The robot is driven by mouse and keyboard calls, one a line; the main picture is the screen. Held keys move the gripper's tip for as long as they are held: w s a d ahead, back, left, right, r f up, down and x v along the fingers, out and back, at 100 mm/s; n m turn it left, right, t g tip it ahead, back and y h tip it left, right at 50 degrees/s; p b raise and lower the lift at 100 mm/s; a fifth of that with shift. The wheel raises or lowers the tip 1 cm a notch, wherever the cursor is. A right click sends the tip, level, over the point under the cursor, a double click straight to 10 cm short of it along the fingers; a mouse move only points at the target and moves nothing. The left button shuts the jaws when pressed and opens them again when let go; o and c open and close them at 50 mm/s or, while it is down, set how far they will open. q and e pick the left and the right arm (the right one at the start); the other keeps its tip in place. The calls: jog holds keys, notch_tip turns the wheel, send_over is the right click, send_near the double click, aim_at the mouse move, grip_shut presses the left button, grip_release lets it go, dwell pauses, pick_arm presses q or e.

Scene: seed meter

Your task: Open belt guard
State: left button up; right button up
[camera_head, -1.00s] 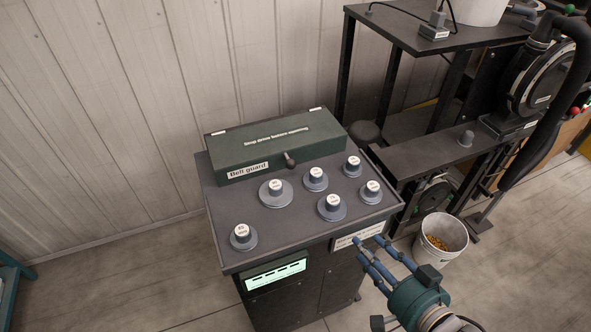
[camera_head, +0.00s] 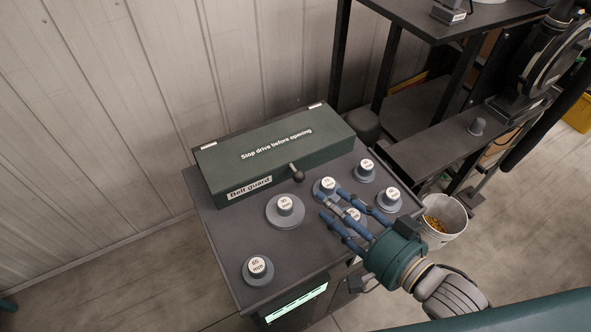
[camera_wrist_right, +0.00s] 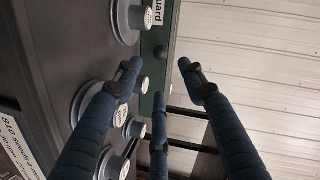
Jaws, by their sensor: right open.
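The belt guard (camera_head: 225,165) is a long dark green box with a flat lid, shut, at the back of the grey cabinet top. Its lid reads "Stop drive before opening" and two light hinges show at its back edge. A dark round knob (camera_head: 297,174) sticks out at its front; the knob also shows in the right wrist view (camera_wrist_right: 160,53). My right gripper (camera_head: 332,205), with blue fingers and a teal body, is open and empty above the labelled pulleys, in front of and to the right of the knob, apart from it. My left gripper is out of view.
Several grey pulleys with white labels stand on the cabinet top, among them one at the front left (camera_head: 257,270) and one below the knob (camera_head: 285,210). A lit green display (camera_head: 297,304) is on the cabinet front. A white bucket (camera_head: 444,220) and dark machine stand right.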

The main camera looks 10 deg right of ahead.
aim_at(303, 180)
jog(key=x, duration=0.4)
jog(key=shift+r+p, duration=0.2)
jog(key=shift+p, duration=0.2)
jog(key=x, duration=0.5)
jog(key=shift+a+f+p, duration=0.1)
jog(key=shift+p, duration=0.2)
jog(key=shift+w+a+f, duration=0.1)
jog(key=shift+w+a, duration=0.05)
jog(key=shift+w, duration=0.15)
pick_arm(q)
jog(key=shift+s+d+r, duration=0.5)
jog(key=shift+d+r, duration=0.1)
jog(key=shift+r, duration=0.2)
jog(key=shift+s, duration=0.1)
pick_arm(e)
jog(key=shift+c, duration=0.5)
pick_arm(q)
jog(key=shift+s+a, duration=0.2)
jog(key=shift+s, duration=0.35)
pick_arm(e)
grip_shut()
